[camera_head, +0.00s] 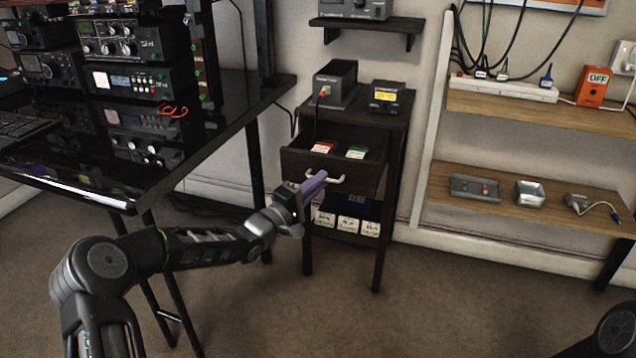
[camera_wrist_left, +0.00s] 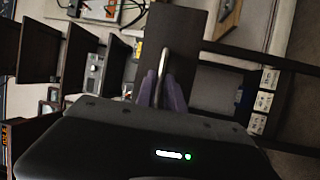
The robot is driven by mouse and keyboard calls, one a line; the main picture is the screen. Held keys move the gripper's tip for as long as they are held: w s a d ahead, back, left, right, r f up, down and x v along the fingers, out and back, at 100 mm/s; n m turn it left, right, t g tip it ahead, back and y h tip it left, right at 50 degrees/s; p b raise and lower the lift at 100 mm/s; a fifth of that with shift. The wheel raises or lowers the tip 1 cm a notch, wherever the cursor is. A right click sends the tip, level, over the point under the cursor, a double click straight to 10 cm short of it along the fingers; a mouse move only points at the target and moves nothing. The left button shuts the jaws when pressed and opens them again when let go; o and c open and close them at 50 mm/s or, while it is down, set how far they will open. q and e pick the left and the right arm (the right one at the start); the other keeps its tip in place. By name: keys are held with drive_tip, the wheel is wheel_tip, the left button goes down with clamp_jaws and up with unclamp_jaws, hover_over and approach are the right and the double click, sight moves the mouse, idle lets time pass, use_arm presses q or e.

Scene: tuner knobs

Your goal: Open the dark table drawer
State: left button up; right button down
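The dark drawer (camera_head: 330,172) of the small dark table (camera_head: 396,122) is pulled partway out, and its inside shows. A red-topped and a green-topped item lie in it. Its pale handle (camera_head: 340,179) sits on the front panel. My left gripper (camera_head: 312,186) is at the left part of the handle. In the left wrist view, the purple fingers (camera_wrist_left: 162,88) lie on both sides of the handle (camera_wrist_left: 164,62), closed on it, with the dark drawer front (camera_wrist_left: 183,30) just beyond. My right gripper is not in view.
A black device (camera_head: 336,84) and a small device with a yellow display (camera_head: 387,97) stand on the table. White-labelled boxes (camera_head: 347,223) sit on the shelf below. A black desk (camera_head: 110,180) with radios is at left; wooden shelves (camera_head: 520,205) are at right. Open floor lies in front.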

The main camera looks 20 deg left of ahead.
use_arm(q)
drive_tip(key=o, duration=0.3)
drive_tip(key=shift+o, duration=0.2)
drive_tip(key=shift+s+a, duration=0.1)
drive_tip(key=p+v, duration=0.2)
drive_tip(key=v, duration=0.5)
drive_tip(key=shift+s, duration=0.25)
drive_tip(key=shift+a+f, duration=0.1)
drive_tip(key=shift+f, duration=0.05)
